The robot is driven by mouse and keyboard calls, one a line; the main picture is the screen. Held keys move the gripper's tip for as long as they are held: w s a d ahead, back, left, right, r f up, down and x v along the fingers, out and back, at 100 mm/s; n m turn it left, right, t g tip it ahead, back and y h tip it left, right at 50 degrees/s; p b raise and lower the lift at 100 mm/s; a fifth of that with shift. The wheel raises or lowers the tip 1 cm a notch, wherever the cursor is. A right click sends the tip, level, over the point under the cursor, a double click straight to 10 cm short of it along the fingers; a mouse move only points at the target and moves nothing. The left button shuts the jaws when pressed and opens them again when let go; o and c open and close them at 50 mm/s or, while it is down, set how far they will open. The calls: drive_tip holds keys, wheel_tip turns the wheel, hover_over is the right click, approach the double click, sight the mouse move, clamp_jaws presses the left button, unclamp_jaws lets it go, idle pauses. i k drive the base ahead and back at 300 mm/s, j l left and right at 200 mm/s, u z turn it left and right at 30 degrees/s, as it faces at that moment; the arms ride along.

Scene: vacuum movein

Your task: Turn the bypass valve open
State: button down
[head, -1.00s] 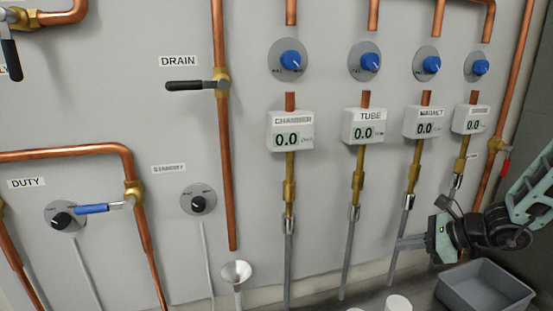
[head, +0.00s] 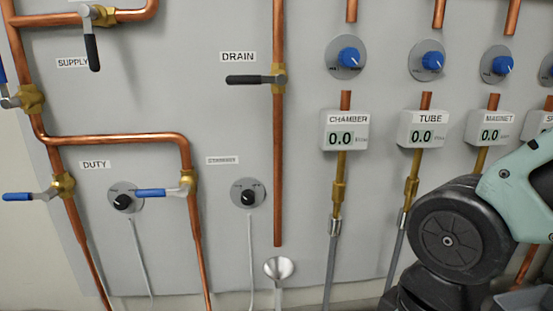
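No label reading BYPASS is legible in the head view, so I cannot tell which valve it is. A valve with a blue lever (head: 150,193) sits on the copper pipe right of the DUTY label, its lever horizontal to the left. Another blue-lever valve (head: 18,197) is at the far left, also horizontal. The SUPPLY valve's black lever (head: 92,52) hangs down. The DRAIN valve's black lever (head: 248,79) is horizontal. My gripper is not in view; a large link of my arm fills the right side and hides the wall there.
Several blue knobs (head: 348,57) line the upper right above meter boxes such as CHAMBER (head: 344,131) and TUBE (head: 422,129). Black knobs (head: 248,196) sit lower left. A funnel (head: 279,268) is under the drain pipe.

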sight(88, 13)
drive_tip(key=u, duration=1.25)
